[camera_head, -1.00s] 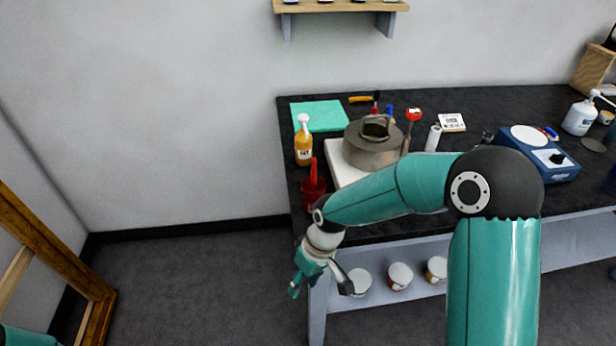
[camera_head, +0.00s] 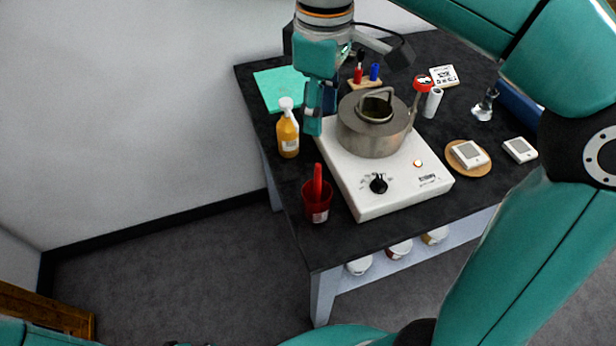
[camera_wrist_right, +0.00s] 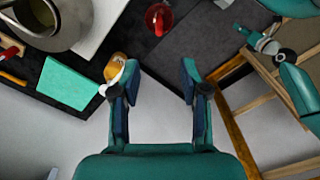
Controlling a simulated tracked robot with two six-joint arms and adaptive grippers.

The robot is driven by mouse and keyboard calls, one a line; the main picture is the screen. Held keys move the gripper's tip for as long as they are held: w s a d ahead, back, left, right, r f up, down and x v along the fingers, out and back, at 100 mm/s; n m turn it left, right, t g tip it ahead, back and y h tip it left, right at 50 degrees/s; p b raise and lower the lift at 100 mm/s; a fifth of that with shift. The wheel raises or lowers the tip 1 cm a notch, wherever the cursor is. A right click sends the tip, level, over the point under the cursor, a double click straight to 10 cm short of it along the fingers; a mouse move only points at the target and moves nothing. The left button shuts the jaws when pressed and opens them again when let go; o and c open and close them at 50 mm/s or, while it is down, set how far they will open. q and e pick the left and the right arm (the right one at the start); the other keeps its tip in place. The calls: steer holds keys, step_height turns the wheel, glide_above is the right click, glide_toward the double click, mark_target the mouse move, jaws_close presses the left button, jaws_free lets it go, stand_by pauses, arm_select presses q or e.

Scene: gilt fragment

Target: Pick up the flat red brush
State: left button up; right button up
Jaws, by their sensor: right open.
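A red handle (camera_head: 317,180), likely the flat red brush, stands in a dark red cup (camera_head: 317,206) near the left front edge of the black table. Its lower end is hidden in the cup. The cup also shows at the top of the right wrist view (camera_wrist_right: 159,18). My right gripper (camera_head: 320,112) points down, open and empty, beyond the cup, between the orange bottle and the hot plate. In the wrist view its spread fingers (camera_wrist_right: 160,82) have only floor and wall between them. My left gripper (camera_wrist_right: 264,42) shows at the wrist view's right; its jaws are unclear.
The orange pump bottle (camera_head: 288,134) stands close beside my right fingers. A white hot plate (camera_head: 400,190) with a metal pot (camera_head: 372,138) is right of the cup. A teal mat (camera_head: 277,90) lies behind. Open floor is left of the table.

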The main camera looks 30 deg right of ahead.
steer(key=b, duration=0.2)
glide_toward(318, 176)
steer(key=f, duration=0.5)
steer(key=shift+w+d+f, duration=0.15)
steer(key=shift+w+f, duration=0.05)
steer(key=shift+w, duration=0.05)
steer(key=shift+f, duration=2.85)
jaws_close()
